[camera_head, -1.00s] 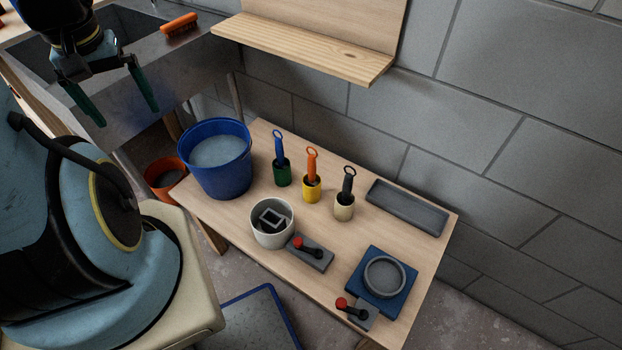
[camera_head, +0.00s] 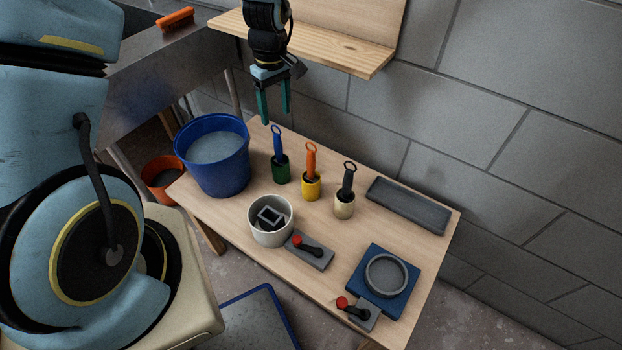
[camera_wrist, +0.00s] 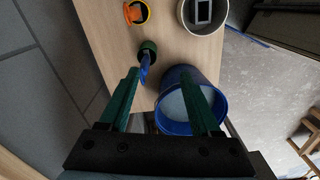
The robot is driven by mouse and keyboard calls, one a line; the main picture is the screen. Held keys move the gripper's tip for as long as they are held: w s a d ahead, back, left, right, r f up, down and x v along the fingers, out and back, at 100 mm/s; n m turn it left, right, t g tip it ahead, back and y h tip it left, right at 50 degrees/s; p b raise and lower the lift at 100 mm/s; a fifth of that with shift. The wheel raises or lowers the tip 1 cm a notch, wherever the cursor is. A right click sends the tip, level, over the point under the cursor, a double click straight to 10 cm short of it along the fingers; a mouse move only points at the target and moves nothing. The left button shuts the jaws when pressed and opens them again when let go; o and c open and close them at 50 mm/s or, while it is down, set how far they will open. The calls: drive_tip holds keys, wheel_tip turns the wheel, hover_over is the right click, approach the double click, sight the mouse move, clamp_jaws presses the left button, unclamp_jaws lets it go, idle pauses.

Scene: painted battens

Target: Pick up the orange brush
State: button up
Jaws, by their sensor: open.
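An orange brush (camera_head: 311,160) with a ring at its top stands in a yellow cup (camera_head: 312,188) on the wooden table. In the wrist view the orange brush (camera_wrist: 133,13) shows at the top edge, in the yellow cup (camera_wrist: 146,10). Its lower end is hidden inside the cup. My gripper (camera_head: 274,115) is open and empty, with green fingers pointing down. It hangs above the table's back left part, up and to the left of the orange brush. In the wrist view my gripper (camera_wrist: 160,75) has the blue brush between its fingers' lines of sight.
A blue brush (camera_head: 278,142) in a green cup and a black brush (camera_head: 348,178) in a cream cup flank the yellow cup. A blue bucket (camera_head: 230,172) stands left. A wooden shelf (camera_head: 330,45) is close behind my gripper. An orange scrubber (camera_head: 175,18) lies by the sink.

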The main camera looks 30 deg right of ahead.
drive_tip(key=shift+n, duration=0.5)
drive_tip(key=s+d+f, duration=0.1)
drive_tip(key=d+f, duration=0.1)
drive_tip(key=s+d+f, duration=0.1)
drive_tip(key=d+f, duration=0.1)
drive_tip(key=s+d+f, duration=0.2)
drive_tip(key=d, duration=0.1)
drive_tip(key=shift+f, duration=0.15)
approach(312, 178)
drive_tip(key=shift+w+d+f+p, duration=0.1)
drive_tip(key=shift+w+f+p, duration=0.15)
drive_tip(key=shift+f+p, duration=0.55)
drive_tip(key=shift+w+f+p, duration=0.2)
drive_tip(key=shift+f+p, duration=0.45)
drive_tip(key=shift+p, duration=0.2)
clamp_jaws()
